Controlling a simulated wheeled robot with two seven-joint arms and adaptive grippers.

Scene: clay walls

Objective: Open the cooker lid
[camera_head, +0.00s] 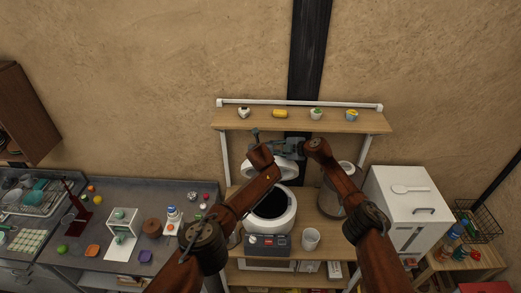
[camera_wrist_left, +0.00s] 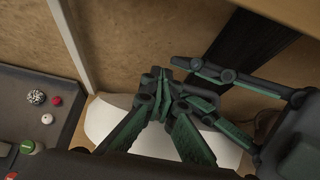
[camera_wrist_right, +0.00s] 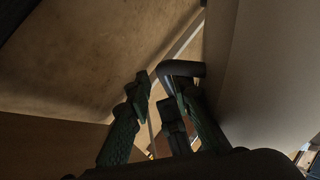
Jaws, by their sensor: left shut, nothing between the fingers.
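The white cooker (camera_head: 289,222) stands on the wooden shelf unit, with its dark inner pot (camera_head: 270,205) uncovered. Its white lid (camera_head: 287,171) is raised and tilted back behind the opening, partly hidden by my left arm. White curved parts that look like the lid (camera_wrist_left: 104,117) show beneath my left gripper in the left wrist view. My left gripper (camera_head: 255,132) is shut and empty, above and behind the lid; its fingertips (camera_wrist_left: 160,72) meet. My right gripper (camera_head: 283,146) points left above the lid, close to the left one. Its fingers (camera_wrist_right: 155,82) are apart with nothing clearly held.
A pale cup (camera_head: 311,238) stands right of the cooker, and a large grey container (camera_head: 328,202) is behind it, near my right arm. An upper shelf (camera_head: 300,122) with small items runs behind the grippers. A white box-like appliance (camera_head: 408,208) is at right.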

